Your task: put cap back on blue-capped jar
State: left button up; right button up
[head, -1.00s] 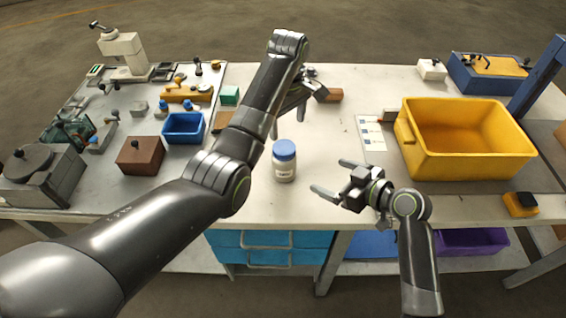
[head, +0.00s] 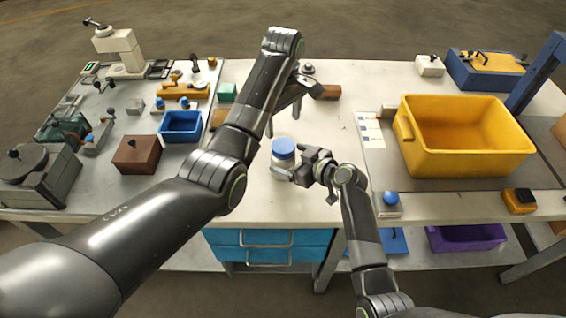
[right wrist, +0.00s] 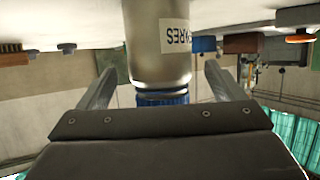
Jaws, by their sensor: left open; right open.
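I cannot tell whether the cap is tightened. My right gripper (head: 291,165) is open at the jar's right side, its fingers on either side of it. My left gripper (head: 297,97) is open, empty and behind the jar; its own forearm partly hides it.
A yellow bin (head: 465,160) stands at the right. A blue tray (head: 181,136), a brown box (head: 137,155) and several small parts are at the left. Bare bench lies in front of the jar.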

aim_at(283, 145)
jog(key=shift+x, duration=1.75)
jog(key=shift+c, duration=0.3)
grip_shut()
pick_arm(q)
jog(key=shift+f, duration=4)
jog(key=c, duration=1)
jog(key=m, duration=0.6)
jog(key=shift+m, duration=0.4)
